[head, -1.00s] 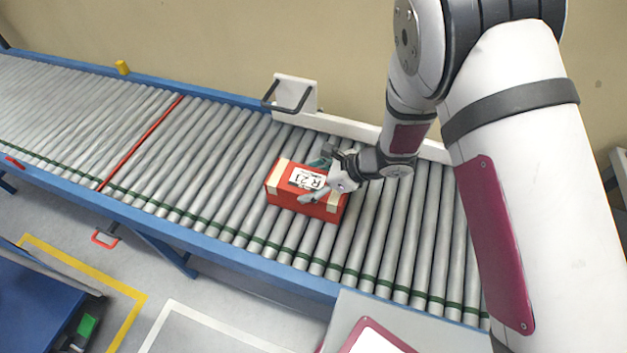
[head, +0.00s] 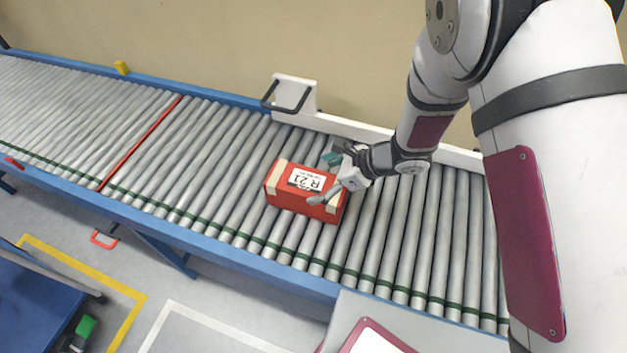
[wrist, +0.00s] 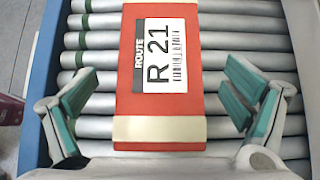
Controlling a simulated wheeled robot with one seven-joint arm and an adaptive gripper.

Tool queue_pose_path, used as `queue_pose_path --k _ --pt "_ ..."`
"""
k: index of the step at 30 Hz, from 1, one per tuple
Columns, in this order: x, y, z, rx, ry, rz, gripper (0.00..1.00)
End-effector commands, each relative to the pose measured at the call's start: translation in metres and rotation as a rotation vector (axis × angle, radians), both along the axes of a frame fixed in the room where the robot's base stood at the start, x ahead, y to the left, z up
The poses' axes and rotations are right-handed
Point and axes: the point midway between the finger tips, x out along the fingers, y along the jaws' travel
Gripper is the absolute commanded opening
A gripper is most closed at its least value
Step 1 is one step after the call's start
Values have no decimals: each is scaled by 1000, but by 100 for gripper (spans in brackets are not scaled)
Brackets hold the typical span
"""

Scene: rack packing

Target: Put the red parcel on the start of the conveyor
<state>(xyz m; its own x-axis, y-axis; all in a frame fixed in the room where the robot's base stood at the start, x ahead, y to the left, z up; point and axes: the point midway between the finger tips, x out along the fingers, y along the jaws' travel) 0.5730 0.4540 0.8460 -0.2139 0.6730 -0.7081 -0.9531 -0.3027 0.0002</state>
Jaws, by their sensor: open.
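The red parcel (head: 299,203) lies flat on the grey rollers of the conveyor (head: 225,150), on the right side of a red line across the rollers. It has a white label reading "ROUTE R 21" and cream tape at its ends. My gripper (head: 328,180) is open at the parcel's right end. In the wrist view the parcel (wrist: 160,100) sits between the two spread teal-padded fingers (wrist: 158,103), with a gap on each side. Neither finger touches it there.
A red line (head: 140,143) crosses the rollers to the left. A white bracket with a black handle (head: 293,94) stands at the back rail. A yellow knob (head: 121,67) is on the far rail. A blue cart (head: 35,300) stands at lower left. Rollers left of the parcel are clear.

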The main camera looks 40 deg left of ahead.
Motion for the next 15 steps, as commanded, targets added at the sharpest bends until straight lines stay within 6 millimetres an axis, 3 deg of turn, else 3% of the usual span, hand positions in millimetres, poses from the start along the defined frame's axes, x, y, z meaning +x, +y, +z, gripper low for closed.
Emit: queue_pose_path --k 6,15 --pt "12 -31 34 4 -2 -3 95" --pt "18 -56 59 1 0 -1 95"
